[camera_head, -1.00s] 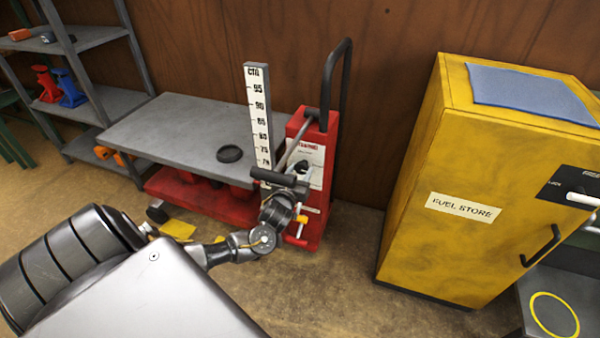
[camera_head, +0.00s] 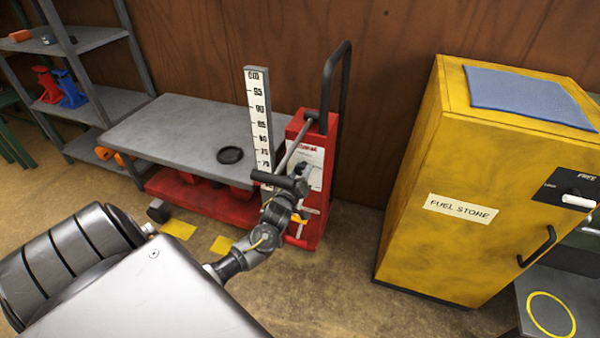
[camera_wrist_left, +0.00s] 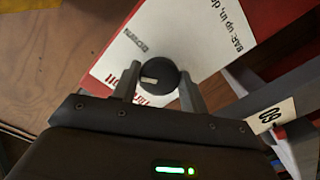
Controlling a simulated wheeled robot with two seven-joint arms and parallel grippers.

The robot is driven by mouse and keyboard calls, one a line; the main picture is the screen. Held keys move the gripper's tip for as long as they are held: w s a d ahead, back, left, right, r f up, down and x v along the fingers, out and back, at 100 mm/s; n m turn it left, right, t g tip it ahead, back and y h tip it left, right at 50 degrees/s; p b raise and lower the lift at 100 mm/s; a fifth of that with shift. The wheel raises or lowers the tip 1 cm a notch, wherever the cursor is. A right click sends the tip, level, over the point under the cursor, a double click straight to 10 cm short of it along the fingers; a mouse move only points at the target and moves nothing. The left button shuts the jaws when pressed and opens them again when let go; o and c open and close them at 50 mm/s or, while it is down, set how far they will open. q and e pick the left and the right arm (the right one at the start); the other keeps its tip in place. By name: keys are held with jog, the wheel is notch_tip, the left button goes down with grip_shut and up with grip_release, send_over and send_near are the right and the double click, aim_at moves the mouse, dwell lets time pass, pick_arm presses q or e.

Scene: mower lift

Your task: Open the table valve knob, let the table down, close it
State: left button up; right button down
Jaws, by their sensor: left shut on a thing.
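The valve knob (camera_wrist_left: 157,77) is round and black with a pale mark. It sits on the white label of the red lift column (camera_head: 318,210). In the left wrist view my left gripper (camera_wrist_left: 159,88) has one finger on each side of the knob and is shut on it. In the head view my left gripper (camera_head: 302,178) is at the column's front, and its wrist largely hides the knob. The grey lift table (camera_head: 165,130) is raised above its red base (camera_head: 200,200). My right gripper is not in view.
A white height scale (camera_head: 258,112) stands between table and column. A black round dish (camera_head: 230,155) lies on the table. A yellow fuel cabinet (camera_head: 450,180) stands at the right, shelves (camera_head: 95,115) at the left. Floor before the column is clear.

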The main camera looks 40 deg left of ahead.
pick_arm(q)
jog(key=shift+n, duration=1)
jog(key=n+p, duration=0.3)
jog(key=n, duration=0.4)
jog(key=shift+r, duration=0.15)
jog(key=shift+n+p, duration=0.4)
jog(key=shift+n, duration=0.8)
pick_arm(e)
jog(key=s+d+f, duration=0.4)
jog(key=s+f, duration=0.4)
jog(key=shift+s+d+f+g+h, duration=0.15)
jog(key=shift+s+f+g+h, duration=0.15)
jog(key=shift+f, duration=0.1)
pick_arm(q)
jog(key=o, duration=0.9)
jog(key=shift+o, duration=0.2)
jog(key=shift+s+d, duration=0.1)
